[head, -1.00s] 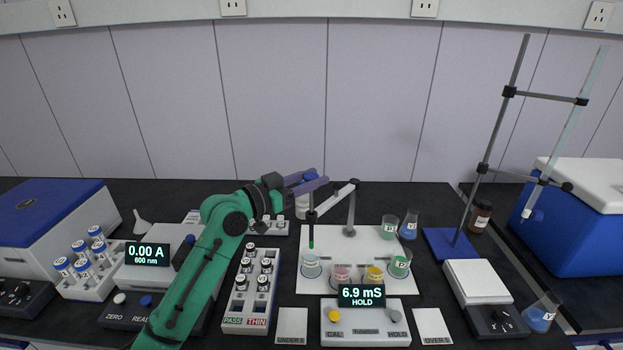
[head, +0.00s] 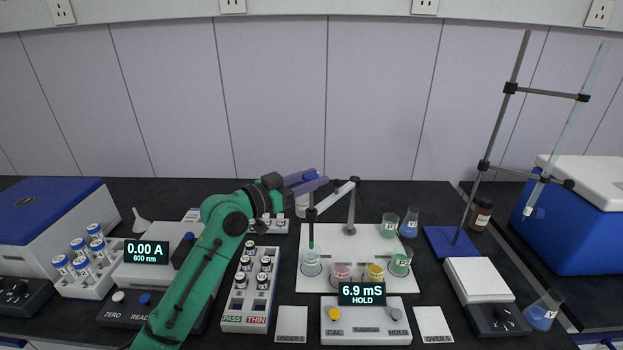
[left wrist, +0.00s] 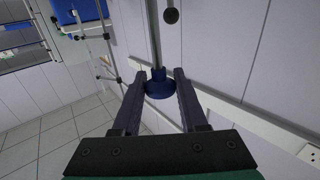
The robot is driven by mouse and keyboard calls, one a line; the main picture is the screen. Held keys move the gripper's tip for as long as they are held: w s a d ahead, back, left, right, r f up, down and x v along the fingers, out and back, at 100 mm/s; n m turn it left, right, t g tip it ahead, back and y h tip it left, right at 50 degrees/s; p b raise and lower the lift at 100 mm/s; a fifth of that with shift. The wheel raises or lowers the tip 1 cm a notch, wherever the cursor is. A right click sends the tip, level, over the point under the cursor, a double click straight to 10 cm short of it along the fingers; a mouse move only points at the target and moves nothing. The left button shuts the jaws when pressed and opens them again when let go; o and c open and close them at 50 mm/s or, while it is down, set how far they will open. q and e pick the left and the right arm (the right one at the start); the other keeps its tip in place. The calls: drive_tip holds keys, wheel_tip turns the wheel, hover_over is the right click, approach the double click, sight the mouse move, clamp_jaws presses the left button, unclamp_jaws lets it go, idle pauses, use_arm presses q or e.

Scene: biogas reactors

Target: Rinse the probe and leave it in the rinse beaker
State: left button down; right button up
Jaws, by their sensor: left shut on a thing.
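My left gripper (head: 318,181) is shut on the probe near its blue cap (head: 311,174); the cap also shows between the fingers in the left wrist view (left wrist: 159,87). The probe (head: 312,225) hangs upright, a slim grey shaft with a green part low down. Its lower end is at the mouth of a clear beaker (head: 311,266) at the left of the white board; how deep it reaches is hard to tell. The beaker's label is too small to read. My right gripper is not in view.
Beakers with pink (head: 342,272), yellow (head: 375,273) and green (head: 400,264) contents stand right of the clear beaker. A meter (head: 365,318) reading 6.9 mS HOLD is in front. A vial rack (head: 233,315) stands left; a jointed probe stand (head: 350,215) rises behind.

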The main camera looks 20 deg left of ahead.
use_arm(q)
drive_tip(key=b, duration=0.6)
hover_over(311, 223)
wheel_tip(311, 223, down, 8)
drive_tip(key=shift+w+r, duration=0.1)
drive_tip(key=shift+d+r, duration=0.1)
drive_tip(key=shift+c, duration=2.2)
unclamp_jaws()
drive_tip(key=b+v, duration=0.6)
drive_tip(key=v, duration=0.8)
drive_tip(key=shift+a, duration=0.3)
